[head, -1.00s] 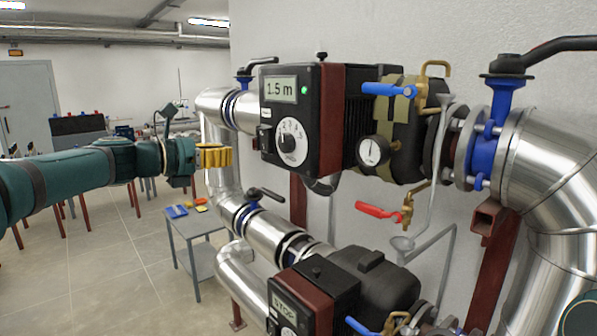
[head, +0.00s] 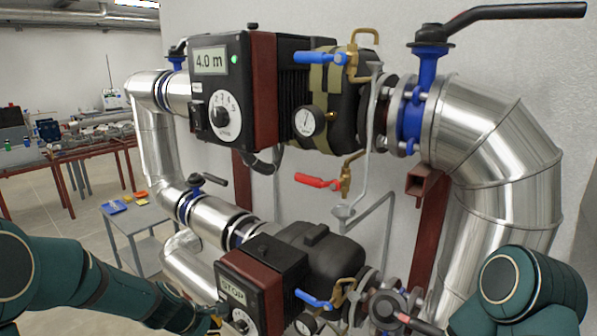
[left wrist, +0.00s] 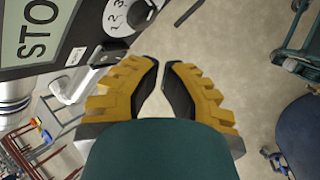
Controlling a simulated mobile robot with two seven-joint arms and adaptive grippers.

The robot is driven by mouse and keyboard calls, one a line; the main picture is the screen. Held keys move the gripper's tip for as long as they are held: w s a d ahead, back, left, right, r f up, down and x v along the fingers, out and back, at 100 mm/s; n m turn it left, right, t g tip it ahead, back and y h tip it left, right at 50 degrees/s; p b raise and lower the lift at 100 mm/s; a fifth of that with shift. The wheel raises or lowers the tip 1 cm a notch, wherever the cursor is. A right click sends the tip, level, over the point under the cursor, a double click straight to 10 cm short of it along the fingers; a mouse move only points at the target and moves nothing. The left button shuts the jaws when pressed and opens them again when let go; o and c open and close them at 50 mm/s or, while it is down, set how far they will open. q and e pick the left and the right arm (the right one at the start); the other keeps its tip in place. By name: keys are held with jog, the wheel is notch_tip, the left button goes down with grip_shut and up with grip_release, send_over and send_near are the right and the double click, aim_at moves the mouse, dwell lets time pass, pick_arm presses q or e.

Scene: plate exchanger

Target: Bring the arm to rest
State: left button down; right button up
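My left arm (head: 95,275) comes in low from the left in the head view. Its end reaches the left side of the lower pump's control box (head: 262,280), whose display reads STOP. In the left wrist view my left gripper (left wrist: 160,68) has yellow fingers with dark pads. A narrow gap with bare floor behind it lies between the tips, and nothing is held. The lower pump's dial (left wrist: 128,14) is just beyond the fingers, apart from them. My right arm (head: 520,292) shows at the lower right. My right gripper is out of view.
The upper pump (head: 235,90) reads 4.0 m with a green light. Steel pipes (head: 500,130), blue-handled valves (head: 322,58) and a red lever (head: 318,180) crowd the wall. A small table (head: 148,215) stands left. Floor between is open.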

pick_arm(q)
jog(key=s+d+f+m+g+b, duration=0.1)
jog(key=s+d+f+m, duration=0.4)
jog(key=s+f+m, duration=0.2)
jog(key=s+d+f+m+g+b, duration=0.1)
jog(key=s+d+f+m+g, duration=0.1)
jog(key=s+d+f+m, duration=0.3)
jog(key=s+f+m, duration=0.3)
jog(key=s+f, duration=0.4)
jog(key=s, duration=0.2)
jog(key=shift+m, duration=0.3)
jog(key=shift+s+f, duration=0.1)
dwell(3.2)
